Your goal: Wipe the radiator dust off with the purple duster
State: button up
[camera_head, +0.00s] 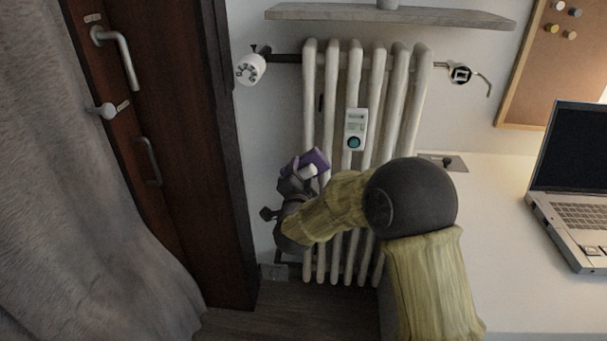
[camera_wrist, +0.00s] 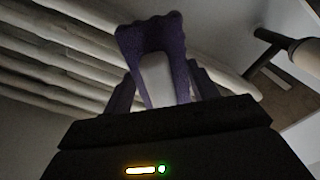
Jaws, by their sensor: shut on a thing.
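The white radiator (camera_head: 393,100) hangs on the wall in the middle of the head view, with several upright columns. Its columns (camera_wrist: 60,52) run across the left of the wrist view. My gripper (camera_head: 303,174) is in front of the radiator's left columns and is shut on the purple duster (camera_head: 318,157). In the wrist view the duster (camera_wrist: 152,36) is between my fingers (camera_wrist: 160,85), with a pale part in its middle. I cannot tell whether the duster touches the radiator. No dust can be made out, and my arm hides the radiator's lower middle.
A small white device (camera_head: 356,122) sits on the radiator's front. A white valve knob (camera_head: 250,69) is at its upper left. A shelf (camera_head: 400,14) is above. A dark wooden door (camera_head: 185,120) is to the left; a white desk (camera_head: 500,230) with a laptop (camera_head: 570,190) is to the right.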

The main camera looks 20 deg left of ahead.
jog(key=b+v, duration=0.1)
jog(key=v, duration=0.1)
jog(key=shift+s, duration=0.35)
jog(key=shift+r, duration=0.1)
